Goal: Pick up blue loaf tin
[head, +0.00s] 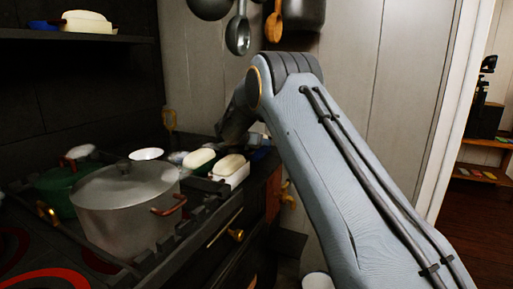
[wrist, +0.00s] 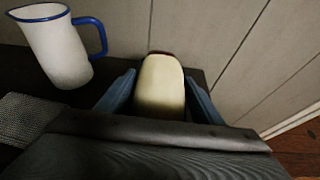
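My gripper (wrist: 160,78) shows in the wrist view with its two blue-grey fingers apart, one on each side of a cream-topped loaf (wrist: 162,85). Dark gaps show beside the loaf, and I see no clear grip on it. The tin under this loaf is hidden, so I cannot tell its colour there. In the head view a small patch of dark blue (head: 261,154), probably the blue loaf tin, shows at the counter's far end, below my gripper. My arm and wrist hide most of it.
A white loaf tin (head: 238,177) and a green one (head: 201,167) stand close by, left of the blue patch. A large lidded pot (head: 120,210) fills the stove front. A white jug with blue rim (wrist: 60,50) stands left of my gripper. A panelled wall (wrist: 225,40) is close behind.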

